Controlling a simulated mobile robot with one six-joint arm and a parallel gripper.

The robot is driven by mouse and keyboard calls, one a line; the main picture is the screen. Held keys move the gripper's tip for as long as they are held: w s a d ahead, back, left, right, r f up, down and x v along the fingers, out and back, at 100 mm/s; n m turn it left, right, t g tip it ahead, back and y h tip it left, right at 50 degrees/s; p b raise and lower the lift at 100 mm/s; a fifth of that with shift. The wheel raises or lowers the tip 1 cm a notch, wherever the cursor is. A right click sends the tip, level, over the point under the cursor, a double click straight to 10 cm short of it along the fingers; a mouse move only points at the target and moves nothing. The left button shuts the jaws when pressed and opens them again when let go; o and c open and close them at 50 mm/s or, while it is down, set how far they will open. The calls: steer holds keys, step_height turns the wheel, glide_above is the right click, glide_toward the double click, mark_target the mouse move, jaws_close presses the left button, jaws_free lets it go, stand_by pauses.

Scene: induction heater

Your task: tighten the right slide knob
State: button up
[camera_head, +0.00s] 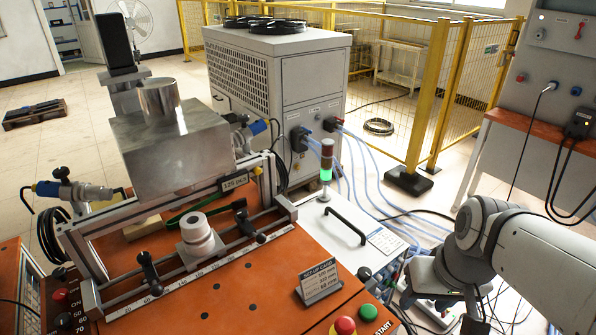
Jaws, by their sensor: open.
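The right slide knob (243,220) is a black lever-like handle on the right part of the slide rail, in the head view. My gripper (430,288) is at the lower right, beyond the bench's right edge and well apart from the knob. It is open, and I see nothing held. Its fingertips are hard to make out.
The metal heater box (175,145) stands behind the rail. Blue hoses run behind.

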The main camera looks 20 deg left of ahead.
steer(key=w+a+n+g+y, duration=0.25)
steer(key=w+a+n, duration=0.25)
steer(key=a, duration=0.4)
steer(key=w+a+n+g+y, duration=0.1)
steer(key=w+a+n+y, duration=0.35)
steer(key=a, duration=0.35)
steer(key=n+y, duration=0.5)
steer(key=n, duration=0.3)
glide_toward(245, 213)
steer(key=shift+w+a+f, duration=0.1)
steer(key=shift+a+f, duration=0.1)
steer(key=shift+a, duration=0.25)
steer(key=p+x, duration=0.2)
steer(key=x, duration=0.5)
steer(key=shift+a+f, duration=0.15)
steer(key=shift+a, duration=0.05)
steer(key=shift+c, duration=0.5)
